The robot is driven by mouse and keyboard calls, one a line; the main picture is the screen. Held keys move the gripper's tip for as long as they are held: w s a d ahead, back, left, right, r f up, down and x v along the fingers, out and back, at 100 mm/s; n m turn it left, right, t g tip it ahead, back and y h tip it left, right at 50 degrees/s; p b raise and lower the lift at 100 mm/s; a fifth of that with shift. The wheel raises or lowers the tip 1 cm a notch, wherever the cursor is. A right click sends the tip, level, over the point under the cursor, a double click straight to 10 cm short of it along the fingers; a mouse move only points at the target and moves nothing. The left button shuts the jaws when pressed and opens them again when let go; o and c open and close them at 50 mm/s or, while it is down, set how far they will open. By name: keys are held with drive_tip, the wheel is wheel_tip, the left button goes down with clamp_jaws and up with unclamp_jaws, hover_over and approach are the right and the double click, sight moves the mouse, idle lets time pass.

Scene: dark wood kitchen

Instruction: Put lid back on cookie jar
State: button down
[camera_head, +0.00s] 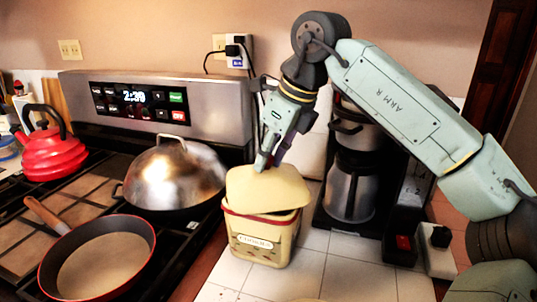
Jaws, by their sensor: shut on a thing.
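The cookie jar (262,246) is cream with a red rim and a "COOKIES" label. It stands on the white tiled counter in front of the coffee maker. Its cream lid (266,188) is over the jar's top, tilted and not flush, with the dark opening and red rim showing beneath its front and right edges. My gripper (265,163) points down at the top of the lid and is shut on it. The lid's grip point is partly hidden by the fingers. I cannot tell whether the lid touches the rim.
A coffee maker (350,185) stands close behind and to the right of the jar. The stove at left holds a covered wok (175,178), a frying pan (100,262) and a red kettle (50,150). The tiles (330,270) right of the jar are clear.

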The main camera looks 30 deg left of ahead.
drive_tip(key=c, duration=1.2)
unclamp_jaws()
drive_tip(key=o, duration=0.5)
drive_tip(key=shift+r+p, duration=1.1)
drive_tip(key=shift+r, duration=2.4)
